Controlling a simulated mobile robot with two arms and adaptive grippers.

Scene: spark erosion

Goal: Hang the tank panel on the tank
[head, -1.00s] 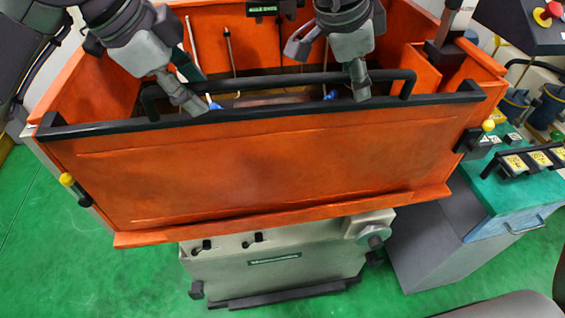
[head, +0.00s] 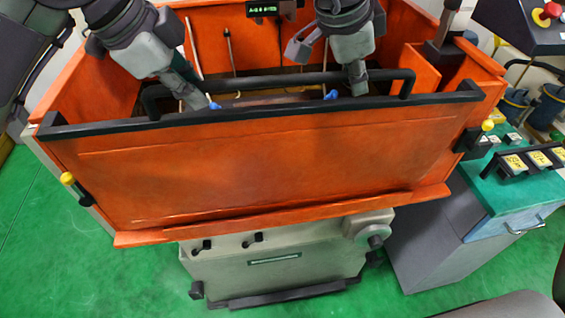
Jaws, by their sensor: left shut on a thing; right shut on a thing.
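The orange tank panel (head: 270,160) stands upright across the front of the orange tank (head: 402,20), with a black strip along its top edge. A long black handle bar (head: 290,78) rises above that strip. My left gripper (head: 199,102) is shut at the left part of the handle, its fingertips close to the top strip. My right gripper (head: 358,90) is shut at the right part of the handle. The handle parts between the fingers are hidden. The panel's lower edge is at the orange ledge (head: 290,218); I cannot tell whether it is seated there.
Yellow-knobbed latches flank the panel at left (head: 67,179) and right (head: 487,126). A grey machine base (head: 280,268) stands below on green floor. A teal-topped cabinet (head: 505,190) with a small black rack is at right. A control box (head: 520,25) is at upper right. Open floor lies at left.

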